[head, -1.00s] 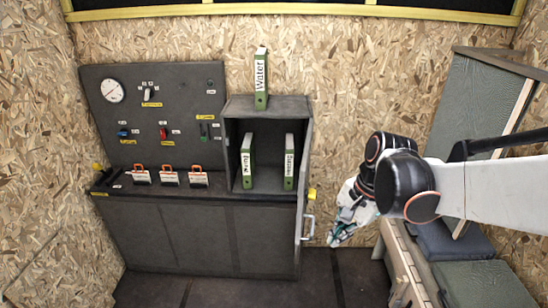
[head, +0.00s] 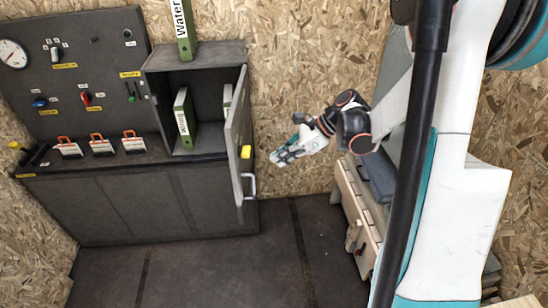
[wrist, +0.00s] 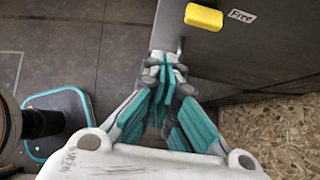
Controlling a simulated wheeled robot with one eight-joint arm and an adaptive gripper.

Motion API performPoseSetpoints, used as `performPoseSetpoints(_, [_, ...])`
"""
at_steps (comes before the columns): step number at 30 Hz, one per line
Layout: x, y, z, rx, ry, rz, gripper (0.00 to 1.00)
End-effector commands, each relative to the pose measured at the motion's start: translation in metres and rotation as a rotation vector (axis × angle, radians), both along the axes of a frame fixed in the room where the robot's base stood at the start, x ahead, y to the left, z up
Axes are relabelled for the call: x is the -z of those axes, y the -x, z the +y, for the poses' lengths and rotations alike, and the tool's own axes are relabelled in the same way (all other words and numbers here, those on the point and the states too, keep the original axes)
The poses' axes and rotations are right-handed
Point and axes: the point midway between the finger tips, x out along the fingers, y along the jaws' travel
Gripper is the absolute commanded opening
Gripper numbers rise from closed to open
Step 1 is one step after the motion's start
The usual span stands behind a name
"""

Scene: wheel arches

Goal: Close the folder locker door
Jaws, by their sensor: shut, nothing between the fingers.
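The folder locker (head: 195,55) is a dark grey box on a low cabinet. Its door (head: 236,125) stands open, swung out from the right side. The door bears a yellow block (head: 246,152), and a metal handle (head: 249,186) shows low at its edge. In the wrist view a dark panel (wrist: 250,55) with a yellow block (wrist: 203,17) and a "Free" label lies beyond the fingers. My gripper (head: 278,158) is shut and empty, to the right of the door's outer side. It also shows in the wrist view (wrist: 166,66); whether it touches the panel cannot be told.
Green folders (head: 184,120) stand inside the locker, and a "Water" folder (head: 183,30) stands on top. Left is a control panel (head: 90,60) with switches and orange-handled padlocks. A bench (head: 360,215) stands at the right. The dark floor (head: 220,275) in front is clear.

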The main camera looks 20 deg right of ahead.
Motion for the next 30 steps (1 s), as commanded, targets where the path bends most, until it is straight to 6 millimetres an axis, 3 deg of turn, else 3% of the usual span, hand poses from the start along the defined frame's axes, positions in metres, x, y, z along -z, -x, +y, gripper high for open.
performPoseSetpoints(12, [0.059,-0.026,0.052,-0.006,0.002,-0.001,0.0])
performPoseSetpoints(19, [0.056,-0.039,0.079,-0.006,0.002,0.0,0.0])
performPoseSetpoints(30, [0.056,-0.043,0.086,-0.002,0.003,-0.001,0.0])
